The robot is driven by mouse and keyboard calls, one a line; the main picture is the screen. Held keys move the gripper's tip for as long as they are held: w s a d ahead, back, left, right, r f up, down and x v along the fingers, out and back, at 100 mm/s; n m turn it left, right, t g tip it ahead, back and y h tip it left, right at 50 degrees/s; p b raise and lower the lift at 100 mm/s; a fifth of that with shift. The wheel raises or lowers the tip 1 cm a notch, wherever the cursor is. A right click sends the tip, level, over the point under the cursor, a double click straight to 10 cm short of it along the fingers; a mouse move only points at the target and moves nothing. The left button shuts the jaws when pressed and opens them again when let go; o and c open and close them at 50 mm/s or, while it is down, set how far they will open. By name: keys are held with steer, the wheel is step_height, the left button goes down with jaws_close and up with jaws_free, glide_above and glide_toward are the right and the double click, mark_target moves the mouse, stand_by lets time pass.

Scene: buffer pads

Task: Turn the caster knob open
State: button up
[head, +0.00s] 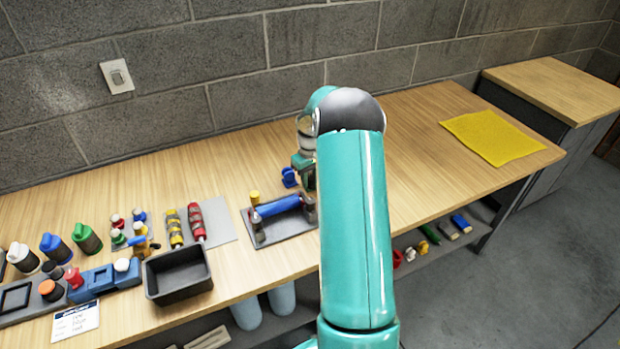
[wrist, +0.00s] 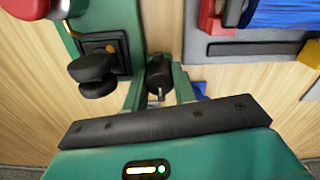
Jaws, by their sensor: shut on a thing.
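My gripper (wrist: 158,88) is shut on a small dark cylindrical knob (wrist: 158,72), which sits between its two green fingers in the wrist view. I cannot tell how far the knob is turned. In the wrist view, a green body (wrist: 95,45) with an orange spot and a black round knob (wrist: 92,72) is just left of the fingers. A bit of blue (wrist: 200,90) shows behind the right finger. In the head view my teal arm hides the fingertips and what they hold; a blue piece (head: 289,178) shows just left of the wrist.
A grey tray (head: 290,228) with a blue roller (head: 277,207) lies left of my arm. A black bin (head: 178,275), several bottles and coloured tools fill the bench's left side. A yellow cloth (head: 492,137) lies at the right; the bench between it and my arm is clear.

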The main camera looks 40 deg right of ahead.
mark_target(310, 177)
steer(key=o, duration=1)
step_height(310, 177, up, 14)
steer(key=shift+f, duration=0.1)
